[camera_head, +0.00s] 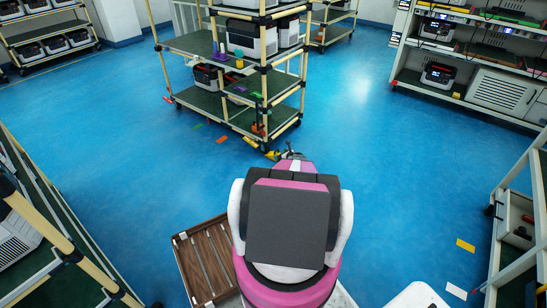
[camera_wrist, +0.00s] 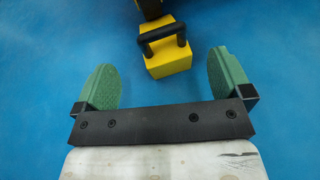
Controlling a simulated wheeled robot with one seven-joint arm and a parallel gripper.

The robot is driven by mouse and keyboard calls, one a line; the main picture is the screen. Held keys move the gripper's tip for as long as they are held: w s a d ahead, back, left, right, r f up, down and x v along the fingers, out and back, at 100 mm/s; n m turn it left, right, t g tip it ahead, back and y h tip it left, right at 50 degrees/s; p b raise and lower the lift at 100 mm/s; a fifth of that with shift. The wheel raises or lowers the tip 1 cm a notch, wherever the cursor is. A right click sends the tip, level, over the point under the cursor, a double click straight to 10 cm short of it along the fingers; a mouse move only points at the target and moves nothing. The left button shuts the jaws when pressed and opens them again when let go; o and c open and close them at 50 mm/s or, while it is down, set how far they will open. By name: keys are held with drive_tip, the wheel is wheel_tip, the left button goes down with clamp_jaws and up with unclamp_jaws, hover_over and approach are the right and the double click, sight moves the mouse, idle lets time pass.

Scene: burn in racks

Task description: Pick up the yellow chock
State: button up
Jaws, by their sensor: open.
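The yellow chock (camera_wrist: 170,59) sits on the blue floor in the wrist view, with a black bar handle on top. It lies between and just beyond the two green finger pads of my gripper (camera_wrist: 163,82), which are spread wide with nothing between them. A dark round part, likely a rack wheel, touches or nearly touches the chock's far side. In the camera_head view, a yellow piece (camera_head: 271,155) shows at the foot of the middle rack, beside my gripper's end, partly hidden by it; it looks like this chock.
The middle rack (camera_head: 205,102) stands just beyond, with small coloured pieces on its shelves. Orange (camera_head: 222,140) and green pieces lie on the floor left of its corner. A brown wooden tray (camera_head: 207,262) is beside my base. Blue floor is open on both sides.

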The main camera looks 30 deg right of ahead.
drive_tip(key=shift+d+x, duration=0.2)
drive_tip(key=shift+x, duration=2.45)
drive_tip(key=c, duration=1.1)
